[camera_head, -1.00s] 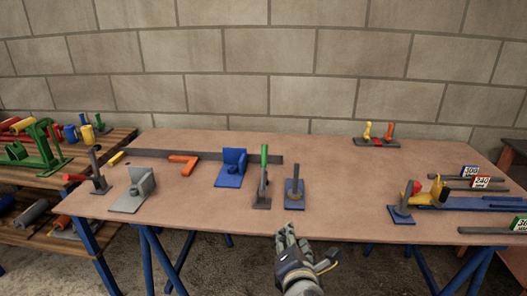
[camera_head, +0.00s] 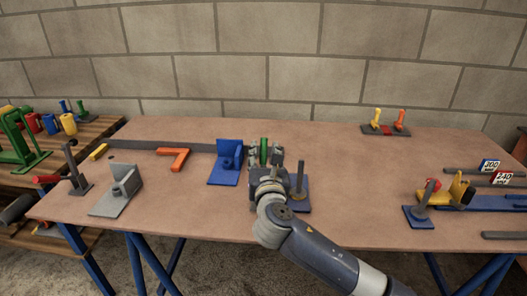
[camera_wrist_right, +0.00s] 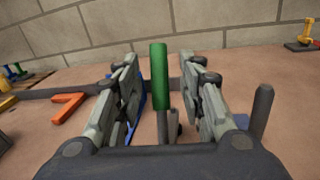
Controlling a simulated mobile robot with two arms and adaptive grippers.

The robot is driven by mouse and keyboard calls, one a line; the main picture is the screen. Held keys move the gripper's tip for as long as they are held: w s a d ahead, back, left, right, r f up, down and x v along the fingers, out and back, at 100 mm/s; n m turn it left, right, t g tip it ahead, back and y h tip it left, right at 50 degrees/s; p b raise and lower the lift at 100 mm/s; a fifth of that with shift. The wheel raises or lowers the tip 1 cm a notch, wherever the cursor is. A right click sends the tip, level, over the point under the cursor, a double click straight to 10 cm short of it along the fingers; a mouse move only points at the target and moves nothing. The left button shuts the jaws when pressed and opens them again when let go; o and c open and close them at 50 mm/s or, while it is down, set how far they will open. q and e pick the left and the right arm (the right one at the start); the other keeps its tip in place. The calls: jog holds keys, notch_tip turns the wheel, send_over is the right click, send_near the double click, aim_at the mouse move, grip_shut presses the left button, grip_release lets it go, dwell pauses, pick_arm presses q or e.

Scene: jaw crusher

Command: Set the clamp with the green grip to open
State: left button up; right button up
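The clamp's green grip (camera_head: 264,149) stands upright near the middle of the table; its base is hidden behind my right gripper in the head view. In the right wrist view the green grip (camera_wrist_right: 159,78) rises on a grey lever (camera_wrist_right: 163,125) between the two fingers. My right gripper (camera_head: 265,155) is open, with a finger on each side of the grip. In the wrist view the fingers (camera_wrist_right: 160,85) look apart from the grip, with a gap on both sides. My left gripper is not in view.
A blue angled bracket (camera_head: 224,170) stands just left of the gripper, and a blue plate with a grey post (camera_head: 299,185) just right. An orange angle piece (camera_head: 174,160) and a grey bracket (camera_head: 118,190) lie further left.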

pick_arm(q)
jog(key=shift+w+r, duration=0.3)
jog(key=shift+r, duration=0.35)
pick_arm(e)
jog(key=shift+w+a, duration=0.25)
jog(key=shift+w, duration=1.05)
grip_shut()
pick_arm(q)
jog(key=shift+b, duration=0.3)
pick_arm(e)
jog(key=shift+s, duration=0.1)
